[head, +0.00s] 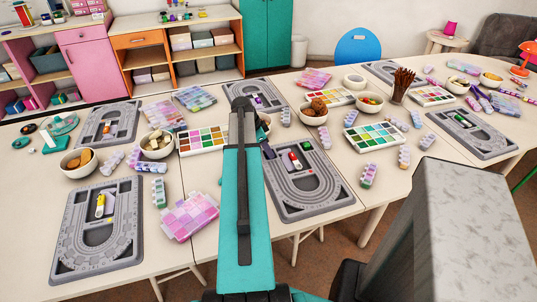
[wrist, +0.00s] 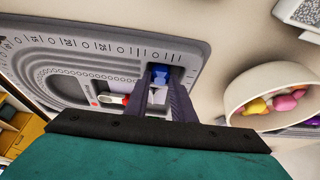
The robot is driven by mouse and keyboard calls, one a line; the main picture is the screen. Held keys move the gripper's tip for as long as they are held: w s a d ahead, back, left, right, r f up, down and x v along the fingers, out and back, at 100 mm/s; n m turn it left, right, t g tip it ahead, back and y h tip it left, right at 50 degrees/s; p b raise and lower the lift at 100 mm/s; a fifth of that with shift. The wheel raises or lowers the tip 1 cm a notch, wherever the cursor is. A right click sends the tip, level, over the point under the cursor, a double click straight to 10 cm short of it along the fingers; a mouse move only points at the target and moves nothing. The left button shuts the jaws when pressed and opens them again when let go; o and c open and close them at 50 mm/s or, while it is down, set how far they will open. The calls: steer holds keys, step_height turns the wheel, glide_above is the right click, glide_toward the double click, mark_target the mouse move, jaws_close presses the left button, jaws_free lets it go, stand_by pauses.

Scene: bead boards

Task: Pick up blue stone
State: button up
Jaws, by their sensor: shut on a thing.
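The blue stone (wrist: 161,73) shows in the wrist view between the tips of my gripper (wrist: 161,84). The two dark fingers are shut on it. It is over one end of a grey bead board (wrist: 45,45); I cannot tell whether it touches the board. A red and white piece (wrist: 113,99) lies in the board's recess, left of the fingers. In the head view my arm reaches forward over the table and hides the fingertips, and I cannot make out the held stone there.
A bowl (wrist: 240,92) with pink and yellow stones stands right of the fingers. In the head view, more bead boards (head: 70,262), a paint palette (head: 188,150), a bowl of tan pieces (head: 66,171) and a brush cup (head: 398,97) crowd the tables. Bare tabletop shows at the left (head: 22,195).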

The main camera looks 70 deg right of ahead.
steer(key=shift+o, duration=0.2)
steer(key=shift+w+f, duration=0.1)
steer(key=shift+f, duration=0.35)
steer(key=shift+w+d+r+b, duration=0.1)
steer(key=shift+d+r+b, duration=0.1)
steer(key=shift+r, duration=0.35)
steer(key=shift+w+d+r+b, duration=0.1)
steer(key=shift+r+b, duration=0.1)
steer(key=shift+r, duration=0.3)
steer(key=shift+c, duration=0.2)
steer(key=s+a+r+b, duration=0.1)
steer(key=s, duration=0.4)
steer(key=s+a+r+b, duration=0.1)
steer(key=s, duration=0.4)
steer(key=s+a+r+b, duration=0.1)
steer(key=s, duration=0.5)
